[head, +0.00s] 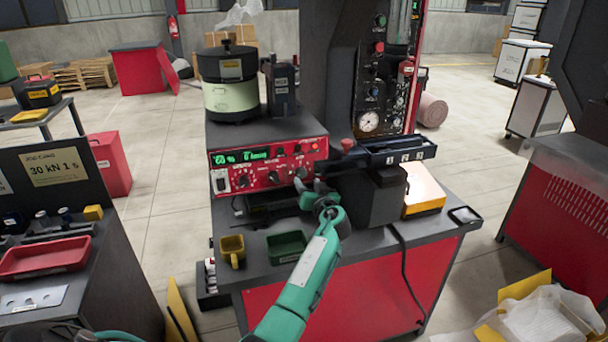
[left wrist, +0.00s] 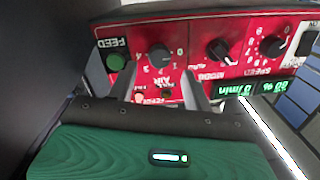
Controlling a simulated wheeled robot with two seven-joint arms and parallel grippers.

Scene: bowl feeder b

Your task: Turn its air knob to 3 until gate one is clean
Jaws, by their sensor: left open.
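The red control panel (head: 262,160) is on the front of the bowl feeder. Its air knob (left wrist: 158,57) is black, with a numbered scale; the wrist view shows it upside down. I cannot tell which number it points at. In the head view the air knob (head: 300,172) is just above my left gripper (head: 320,192). My left gripper (left wrist: 158,88) is open and empty, its fingers reaching toward the panel on either side below the air knob. The dark track (head: 385,152) right of the panel carries white labels 1, 2 and 3; gate details are too small to tell.
The panel also has a mode knob (left wrist: 219,51), a speed knob (left wrist: 272,47) and a green feed button (left wrist: 116,62). The bowl (head: 230,88) stands behind. A yellow cup (head: 232,248) and a green tray (head: 287,246) sit on the front of the bench.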

